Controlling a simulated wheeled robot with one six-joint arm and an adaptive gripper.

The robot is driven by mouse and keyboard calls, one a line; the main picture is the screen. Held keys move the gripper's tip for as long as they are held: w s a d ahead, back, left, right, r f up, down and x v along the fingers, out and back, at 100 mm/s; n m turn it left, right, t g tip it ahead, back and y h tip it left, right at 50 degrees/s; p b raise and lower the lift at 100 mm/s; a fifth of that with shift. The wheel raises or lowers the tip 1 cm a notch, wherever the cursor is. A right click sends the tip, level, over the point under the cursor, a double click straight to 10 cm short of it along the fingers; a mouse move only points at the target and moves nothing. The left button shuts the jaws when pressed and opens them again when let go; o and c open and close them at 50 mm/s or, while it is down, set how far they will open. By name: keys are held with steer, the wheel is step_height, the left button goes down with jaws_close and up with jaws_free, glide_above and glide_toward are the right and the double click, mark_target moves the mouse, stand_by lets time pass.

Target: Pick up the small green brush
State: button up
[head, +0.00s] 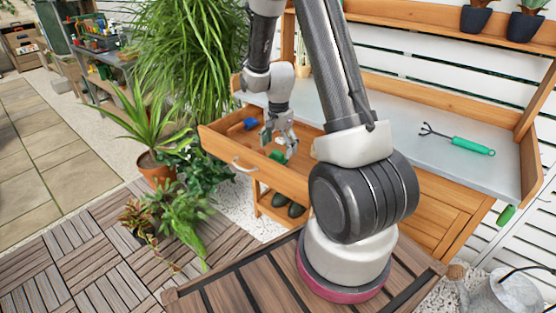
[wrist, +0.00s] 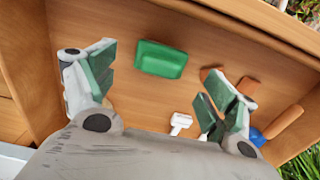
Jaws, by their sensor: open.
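The small green brush (wrist: 161,59) shows as a green block lying on the floor of the open wooden drawer (head: 235,165). It also shows in the head view (head: 276,155), partly hidden by my gripper. My gripper (head: 281,143) is over the drawer, pointing down. In the wrist view my gripper (wrist: 158,84) has its green-padded fingers spread wide with nothing between the pads. The brush lies toward the top of that picture, nearer the left finger and apart from both. The height left between fingertips and brush is hard to tell.
A blue item (head: 249,124), orange-brown pieces (wrist: 247,86) and a small white item (wrist: 181,122) share the drawer. The drawer walls stand close around my gripper. A green-handled fork (head: 470,146) lies on the grey bench top (head: 405,150). Potted plants (head: 157,170) stand left.

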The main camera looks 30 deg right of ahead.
mark_target(278, 151)
steer(key=f, duration=0.4)
steer(key=shift+a, duration=0.2)
steer(key=c, duration=1.2)
steer(key=shift+r, duration=0.1)
step_height(278, 151, up, 10)
steer(key=shift+f, duration=0.1)
